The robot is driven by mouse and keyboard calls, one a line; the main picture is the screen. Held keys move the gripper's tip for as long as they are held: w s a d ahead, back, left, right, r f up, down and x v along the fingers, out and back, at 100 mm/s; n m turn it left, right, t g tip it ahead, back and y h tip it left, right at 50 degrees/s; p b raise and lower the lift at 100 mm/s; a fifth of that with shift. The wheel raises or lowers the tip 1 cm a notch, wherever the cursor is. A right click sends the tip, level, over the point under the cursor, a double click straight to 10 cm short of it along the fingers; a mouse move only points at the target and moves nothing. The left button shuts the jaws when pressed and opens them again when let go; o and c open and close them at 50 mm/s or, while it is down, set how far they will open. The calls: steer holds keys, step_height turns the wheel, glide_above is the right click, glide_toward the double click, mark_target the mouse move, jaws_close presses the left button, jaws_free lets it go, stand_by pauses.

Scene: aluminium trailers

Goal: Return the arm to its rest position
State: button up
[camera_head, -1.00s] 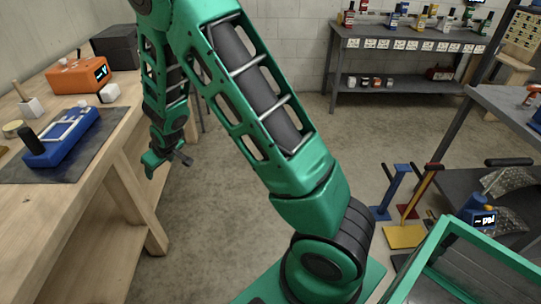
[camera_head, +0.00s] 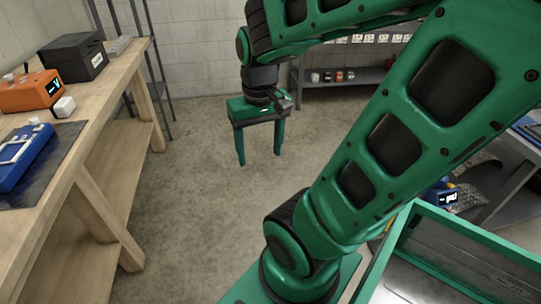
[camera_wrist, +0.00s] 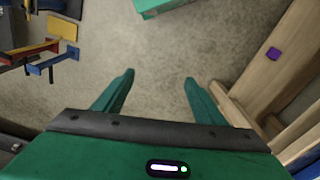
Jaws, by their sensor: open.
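My green gripper (camera_head: 260,155) hangs in the air over the bare concrete floor in the head view, its two fingers pointing down and spread apart. In the wrist view my gripper (camera_wrist: 160,85) is open, with only floor between the fingers. It holds nothing. My green arm arches across the upper and right part of the head view, from its base at the bottom up and over to the gripper.
A wooden workbench (camera_head: 95,130) runs along the left, with an orange device (camera_head: 30,92), a blue device (camera_head: 25,150) and a black box (camera_head: 72,55). A green-rimmed tray (camera_head: 480,240) is at lower right. A grey shelf (camera_head: 345,84) stands behind. The middle floor is clear.

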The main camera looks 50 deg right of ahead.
steer(key=shift+m+y, duration=0.3)
steer(key=shift+m, duration=0.1)
steer(key=s, duration=0.5)
steer(key=shift+a+r, duration=0.2)
steer(key=shift+r, duration=0.1)
steer(key=shift+w, duration=0.1)
steer(key=shift+w+f+g, duration=0.25)
steer(key=shift+w+g, duration=0.05)
steer(key=shift+w, duration=0.35)
